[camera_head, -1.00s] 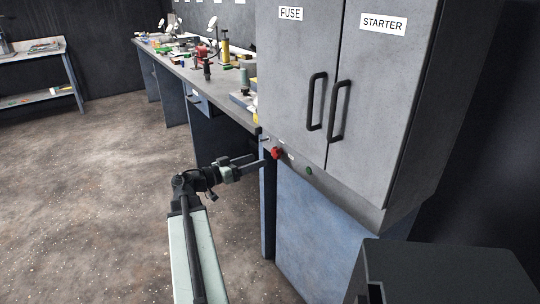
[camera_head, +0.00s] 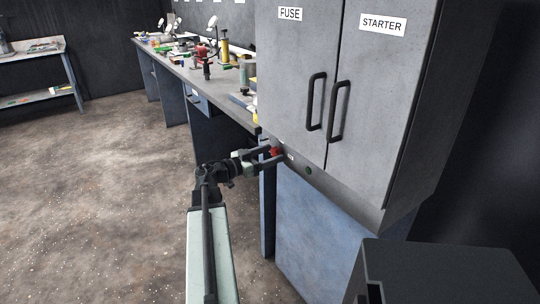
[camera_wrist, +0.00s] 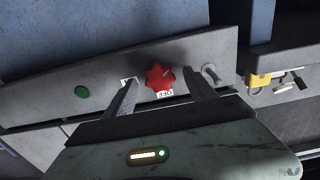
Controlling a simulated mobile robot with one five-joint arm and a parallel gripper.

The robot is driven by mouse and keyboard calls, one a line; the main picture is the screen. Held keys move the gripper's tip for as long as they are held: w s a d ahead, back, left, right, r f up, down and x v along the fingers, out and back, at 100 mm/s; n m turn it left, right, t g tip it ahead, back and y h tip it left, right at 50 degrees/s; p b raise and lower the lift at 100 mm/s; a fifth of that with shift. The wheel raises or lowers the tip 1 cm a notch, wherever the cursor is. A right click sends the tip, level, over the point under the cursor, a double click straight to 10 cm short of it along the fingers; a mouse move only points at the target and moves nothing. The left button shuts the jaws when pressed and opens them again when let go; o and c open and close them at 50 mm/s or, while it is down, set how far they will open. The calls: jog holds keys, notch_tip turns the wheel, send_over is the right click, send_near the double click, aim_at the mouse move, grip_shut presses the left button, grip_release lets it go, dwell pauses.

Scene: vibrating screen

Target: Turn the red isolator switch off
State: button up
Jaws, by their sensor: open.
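The red isolator switch (camera_wrist: 159,77) is a star-shaped red knob on the grey strip below the cabinet doors. In the head view the switch (camera_head: 275,151) is partly hidden by my gripper. My gripper (camera_head: 276,153) is open, with one finger on each side of the knob. In the wrist view my gripper (camera_wrist: 160,88) shows its two fingers apart, the knob between and slightly beyond their tips. I cannot tell whether either finger touches it. A small white label (camera_wrist: 164,93) sits by the knob, partly legible.
A green button (camera_wrist: 82,92) is on the same strip. The cabinet (camera_head: 300,70) has FUSE and STARTER doors with black handles. A cluttered workbench (camera_head: 185,75) runs to the back left. A yellow padlock (camera_wrist: 259,80) hangs near the strip. The floor at left is clear.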

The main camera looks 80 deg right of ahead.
jog(key=c, duration=1.4)
jog(key=n, duration=0.5)
jog(key=shift+w+n, duration=0.1)
jog(key=shift+n, duration=0.3)
jog(key=shift+d+n, duration=0.1)
jog(key=shift+n, duration=2.2)
jog(key=o, duration=1.4)
